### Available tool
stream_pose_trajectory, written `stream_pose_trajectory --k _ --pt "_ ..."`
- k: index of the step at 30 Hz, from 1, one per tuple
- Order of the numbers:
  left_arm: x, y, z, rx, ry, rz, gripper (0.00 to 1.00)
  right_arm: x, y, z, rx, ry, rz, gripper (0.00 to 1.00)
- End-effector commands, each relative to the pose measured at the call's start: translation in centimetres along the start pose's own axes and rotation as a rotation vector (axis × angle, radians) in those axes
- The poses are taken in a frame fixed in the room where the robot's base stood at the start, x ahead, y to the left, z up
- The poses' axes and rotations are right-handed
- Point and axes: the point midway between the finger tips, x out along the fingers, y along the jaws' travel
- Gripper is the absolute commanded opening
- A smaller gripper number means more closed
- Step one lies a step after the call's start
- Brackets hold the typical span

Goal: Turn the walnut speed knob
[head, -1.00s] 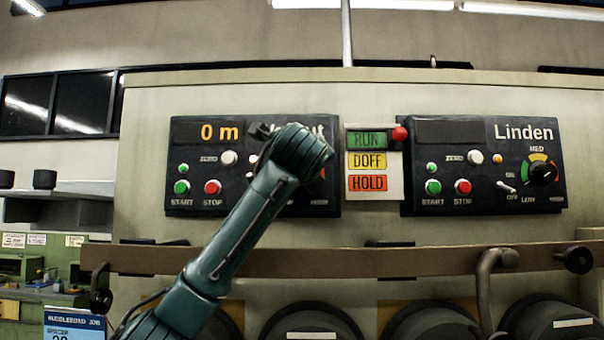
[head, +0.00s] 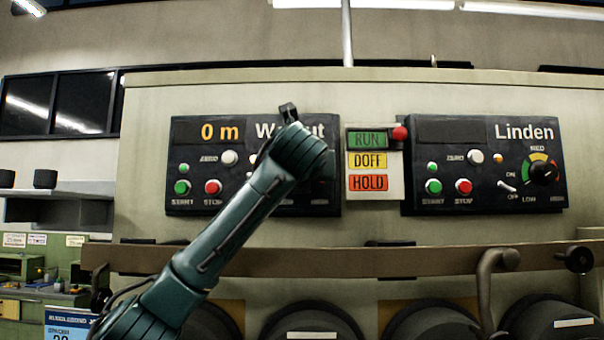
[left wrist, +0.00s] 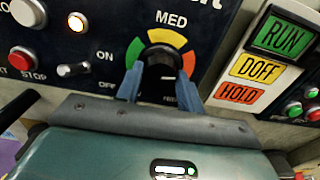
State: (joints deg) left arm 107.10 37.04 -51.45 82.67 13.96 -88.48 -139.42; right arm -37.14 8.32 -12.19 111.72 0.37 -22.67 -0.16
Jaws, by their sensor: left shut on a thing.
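The Walnut panel (head: 190,140) is black, with a display reading 0 m. Its speed knob (left wrist: 160,60) is black and sits below a green, yellow and orange arc marked MED in the left wrist view. My left gripper (left wrist: 158,82) has a blue-grey finger on each side of the knob and is shut on it. The pointer mark on the knob cannot be made out. In the head view my left arm covers the knob and the fingers. My right gripper is in neither current view.
The Linden panel (head: 480,130) with its own knob (head: 543,172) is at the right. A RUN, DOFF, HOLD sign (head: 368,162) with a red slider (head: 400,134) stands between the panels. A long brown rail (head: 330,262) crosses below, above dark round spools (head: 312,322).

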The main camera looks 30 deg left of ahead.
Motion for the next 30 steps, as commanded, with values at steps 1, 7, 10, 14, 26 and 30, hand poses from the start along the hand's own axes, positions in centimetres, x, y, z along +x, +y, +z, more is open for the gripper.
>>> stream_pose_trajectory --k 1,7,10,14,26,30 --pt "0.05 -0.1 -0.29 0.011 0.007 0.0 0.15 0.02 0.0 0.02 0.0 0.0 0.0 0.5" --pt "0.05 -0.1 -0.32 0.025 0.007 0.0 0.15 0.03 0.0 0.02 0.0 0.0 0.0 0.5" --pt "0.06 -0.1 -0.33 0.025 0.008 0.0 0.15 0.03 0.0 0.02 0.0 0.0 0.0 0.5" --pt "0.06 -0.1 -0.34 0.025 0.008 0.0 0.15 0.03 0.0 0.02 0.0 0.0 0.0 0.5" --pt "0.03 -0.04 -0.14 0.021 0.003 0.0 0.59 0.02 -0.01 0.0 0.0 0.0 0.0 0.5" --pt "0.0 -0.02 -0.1 0.021 0.002 0.0 0.59 0.02 -0.01 0.01 0.0 0.0 0.0 0.5"
